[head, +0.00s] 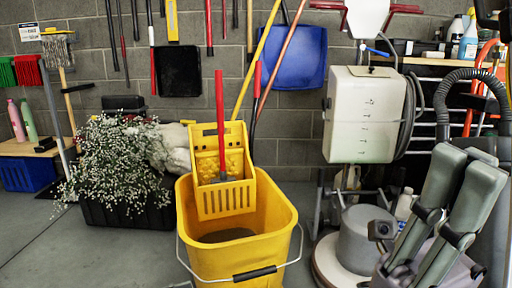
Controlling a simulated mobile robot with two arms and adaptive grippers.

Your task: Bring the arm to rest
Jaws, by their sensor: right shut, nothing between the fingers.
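My right gripper (464,168) is at the lower right of the head view, with its grey fingers pointing up and slightly to the right. It is shut and holds nothing. Its base runs down to the bottom edge of the picture. The rest of the right arm is hard to make out. My left gripper and left arm are not in view.
A yellow mop bucket (202,252) stands at the centre front. A floor machine with a white tank (350,138) is left of my right gripper. A flowering plant (115,160) sits at the left. Floor (60,262) is clear at the lower left.

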